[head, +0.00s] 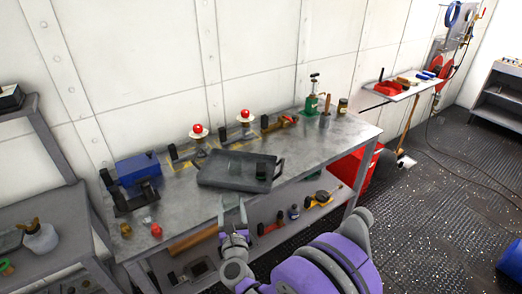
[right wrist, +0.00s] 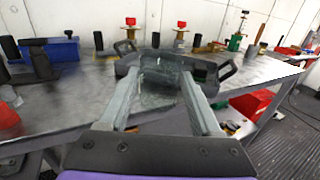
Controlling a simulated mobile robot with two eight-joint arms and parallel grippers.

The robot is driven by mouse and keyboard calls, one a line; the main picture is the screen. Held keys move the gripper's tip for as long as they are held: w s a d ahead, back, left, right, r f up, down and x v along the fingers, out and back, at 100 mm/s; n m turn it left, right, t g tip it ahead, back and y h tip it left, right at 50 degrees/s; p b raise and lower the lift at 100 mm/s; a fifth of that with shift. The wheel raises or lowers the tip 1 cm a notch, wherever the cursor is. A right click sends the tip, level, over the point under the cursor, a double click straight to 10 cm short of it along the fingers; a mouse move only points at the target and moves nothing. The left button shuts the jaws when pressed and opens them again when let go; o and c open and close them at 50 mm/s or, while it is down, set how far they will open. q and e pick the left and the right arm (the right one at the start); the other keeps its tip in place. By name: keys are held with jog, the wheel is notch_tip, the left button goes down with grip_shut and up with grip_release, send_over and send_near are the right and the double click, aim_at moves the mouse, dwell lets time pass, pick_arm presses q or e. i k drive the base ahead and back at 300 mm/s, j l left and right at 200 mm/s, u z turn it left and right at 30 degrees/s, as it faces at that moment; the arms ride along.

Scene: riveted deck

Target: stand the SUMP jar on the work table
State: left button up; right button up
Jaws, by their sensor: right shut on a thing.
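My right gripper (head: 233,208) reaches in at the front edge of the work table (head: 325,150), its fingers pointing over the top. In the right wrist view the gripper (right wrist: 164,98) is shut on a clear, greenish glass jar (right wrist: 160,72), with its fingers on either side. No label on this jar can be read, so I cannot confirm that it is the SUMP jar. In the head view the jar is hard to make out between the fingers. I cannot tell whether it touches the table. My left gripper is not in view.
A dark tray (head: 215,181) lies just beyond my right gripper. Bare tabletop shows left of the tray and towards the right end.

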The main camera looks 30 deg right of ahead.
aim_at(355, 130)
jog(key=i+l, duration=0.1)
jog(key=l, duration=1.45)
jog(key=i+l, duration=0.15)
jog(key=l, duration=0.6)
jog(key=i+l, duration=0.1)
jog(key=l, duration=1.45)
jog(key=i+l, duration=0.15)
jog(key=l, duration=0.6)
jog(key=l+u, duration=0.45)
jog(key=l, duration=0.3)
jog(key=u, duration=0.85)
